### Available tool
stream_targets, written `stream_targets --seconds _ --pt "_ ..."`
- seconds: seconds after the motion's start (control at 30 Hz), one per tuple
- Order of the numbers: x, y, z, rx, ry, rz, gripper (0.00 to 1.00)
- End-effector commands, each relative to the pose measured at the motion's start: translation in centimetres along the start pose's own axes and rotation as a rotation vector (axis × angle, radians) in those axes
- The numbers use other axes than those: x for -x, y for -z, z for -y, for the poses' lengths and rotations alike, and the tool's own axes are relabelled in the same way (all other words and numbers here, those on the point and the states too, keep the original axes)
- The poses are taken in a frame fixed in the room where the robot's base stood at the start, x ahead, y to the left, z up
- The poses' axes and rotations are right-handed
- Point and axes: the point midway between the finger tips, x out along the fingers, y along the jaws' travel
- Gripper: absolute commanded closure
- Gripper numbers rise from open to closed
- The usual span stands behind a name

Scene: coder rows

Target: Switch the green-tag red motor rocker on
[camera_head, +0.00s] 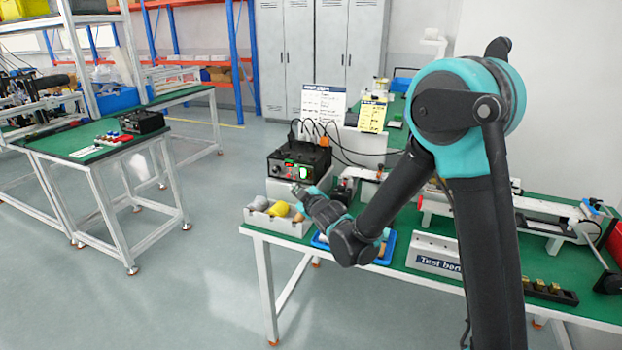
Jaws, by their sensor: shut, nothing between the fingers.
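A black control box (299,160) stands on the green-topped bench, left of the middle of my arm. Its front face has a bright green lit patch (304,173) and small red marks beside it. At this size I cannot tell which mark is the green-tag red motor rocker, or which way it is set. My gripper (298,190) is just in front of and below the box's front face in the picture. It is shut and empty. I cannot tell whether it touches the box.
A pale bin (278,222) with yellow and grey parts sits at the bench's left corner, below my gripper. A blue tray (387,250) lies partly behind my arm. Cables rise behind the box. Another bench (60,150) stands at left, with open floor between.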

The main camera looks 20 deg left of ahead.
Motion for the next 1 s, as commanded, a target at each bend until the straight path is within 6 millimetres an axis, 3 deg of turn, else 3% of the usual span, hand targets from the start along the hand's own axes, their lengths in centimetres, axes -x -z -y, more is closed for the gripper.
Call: stream_targets --seconds 0.7,1.0 --pt "-4.9 -3.7 -3.6 -0.004 -0.002 0.002 1.00" --pt "-6.1 -4.5 -4.5 -0.001 -0.001 0.001 1.00"
